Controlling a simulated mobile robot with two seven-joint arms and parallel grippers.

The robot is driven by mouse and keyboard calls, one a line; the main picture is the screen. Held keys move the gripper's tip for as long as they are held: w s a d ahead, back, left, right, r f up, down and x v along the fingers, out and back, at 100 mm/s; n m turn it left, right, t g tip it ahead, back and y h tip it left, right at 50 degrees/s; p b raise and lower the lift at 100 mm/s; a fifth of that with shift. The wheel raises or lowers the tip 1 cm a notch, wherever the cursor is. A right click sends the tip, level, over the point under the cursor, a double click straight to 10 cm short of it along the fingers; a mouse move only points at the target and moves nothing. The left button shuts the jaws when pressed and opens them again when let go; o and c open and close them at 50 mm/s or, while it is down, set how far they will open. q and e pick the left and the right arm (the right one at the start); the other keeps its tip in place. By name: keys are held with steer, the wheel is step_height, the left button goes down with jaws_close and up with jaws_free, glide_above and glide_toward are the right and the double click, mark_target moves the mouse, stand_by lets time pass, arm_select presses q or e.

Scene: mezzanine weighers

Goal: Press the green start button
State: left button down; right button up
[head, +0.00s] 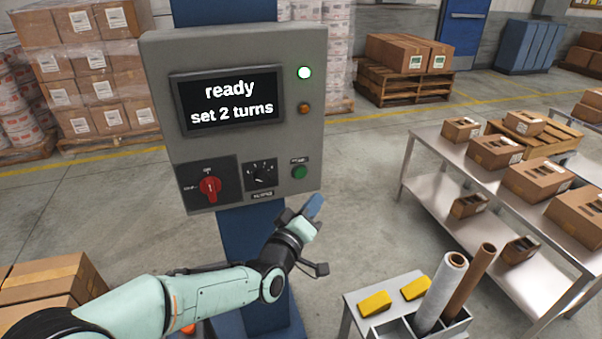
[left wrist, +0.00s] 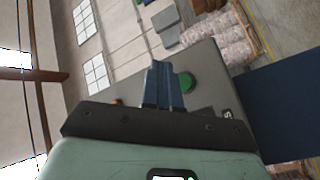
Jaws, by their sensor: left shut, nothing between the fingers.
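The grey control box (head: 240,50) stands on a blue post. Its screen (head: 229,97) reads "ready" and "set 2 turns". The green start button (head: 299,172) is at the lower right of the panel. It also shows in the left wrist view (left wrist: 187,82), just beside the fingers. A red rotary switch (head: 209,187) and a small black dial (head: 261,174) sit to its left. The white-green lamp (head: 304,73) is lit. My left gripper (head: 315,204) is shut and empty, below and slightly right of the button in the head view. My right gripper is not in view.
A small stand (head: 362,292) at lower right holds yellow blocks (head: 375,303) and upright rolls (head: 440,291). A metal table (head: 435,148) with several cartons stands at the right. Wrapped pallets stand behind. The floor between box and table is clear.

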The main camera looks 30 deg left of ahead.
mark_target(300, 173)
arm_select(q)
steer(key=shift+w+a+p, duration=0.15)
steer(key=shift+w+a, duration=1.05)
steer(key=shift+a, duration=0.2)
steer(key=shift+w+a+p, duration=0.15)
steer(key=shift+w+a, duration=1)
steer(key=shift+a, duration=0.25)
steer(key=shift+w, duration=0.1)
steer(key=shift+w+a+b, duration=0.2)
steer(key=shift+a+b, duration=0.1)
steer(key=shift+b, duration=0.05)
